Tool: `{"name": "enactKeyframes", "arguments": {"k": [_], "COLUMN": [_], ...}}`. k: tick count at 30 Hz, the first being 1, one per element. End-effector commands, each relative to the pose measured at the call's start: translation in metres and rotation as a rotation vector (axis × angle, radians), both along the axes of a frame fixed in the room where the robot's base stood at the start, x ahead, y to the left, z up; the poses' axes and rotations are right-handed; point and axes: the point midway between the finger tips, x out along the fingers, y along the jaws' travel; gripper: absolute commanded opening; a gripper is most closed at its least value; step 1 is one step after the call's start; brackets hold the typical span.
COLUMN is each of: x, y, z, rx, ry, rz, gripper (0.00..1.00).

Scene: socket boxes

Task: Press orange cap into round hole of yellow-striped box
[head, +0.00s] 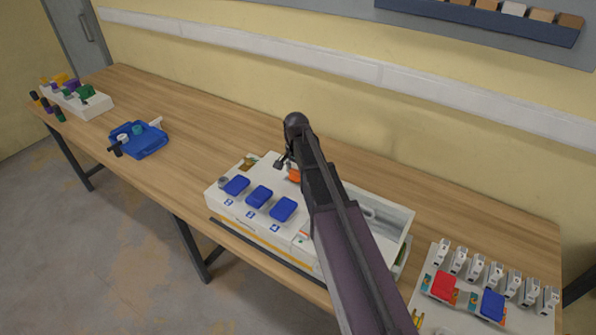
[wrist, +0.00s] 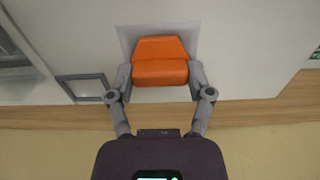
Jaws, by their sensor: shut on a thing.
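The white box with a thin yellow stripe (head: 238,220) along its front lies at mid-table in the head view, with three blue caps on its left part. My gripper (wrist: 160,76) is shut on the orange cap (wrist: 160,72), one finger on each side. In the head view a sliver of the orange cap (head: 293,175) shows beside my arm, over the box. Behind the cap in the wrist view is a pale grey square (wrist: 126,36) on the white top. I cannot tell whether the cap touches it. I cannot make out the round hole; my arm hides part of the box.
A grey-framed square opening (wrist: 82,88) is left of the cap in the wrist view. A blue tray (head: 150,147) stands left on the table (head: 190,105). Farther left is another white box (head: 97,106) with coloured pieces. A white panel with switches (head: 468,270) is at right.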

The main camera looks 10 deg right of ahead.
Motion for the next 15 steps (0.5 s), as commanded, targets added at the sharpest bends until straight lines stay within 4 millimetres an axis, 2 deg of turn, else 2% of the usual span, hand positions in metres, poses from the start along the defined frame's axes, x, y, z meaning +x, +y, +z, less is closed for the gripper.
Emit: {"name": "enactKeyframes", "arguments": {"k": [3, 4, 7, 15], "x": [0.0000, 0.0000, 0.0001, 0.0000], "y": [0.0001, 0.0001, 0.0002, 0.0003], "z": [-0.0053, -0.0049, -0.0037, -0.0036], "rx": [0.000, 0.000, 0.000, 0.000], "ry": [0.000, 0.000, 0.000, 0.000], "rz": [0.000, 0.000, 0.000, 0.000], "gripper": [0.23, 0.70, 1.00, 1.00]}}
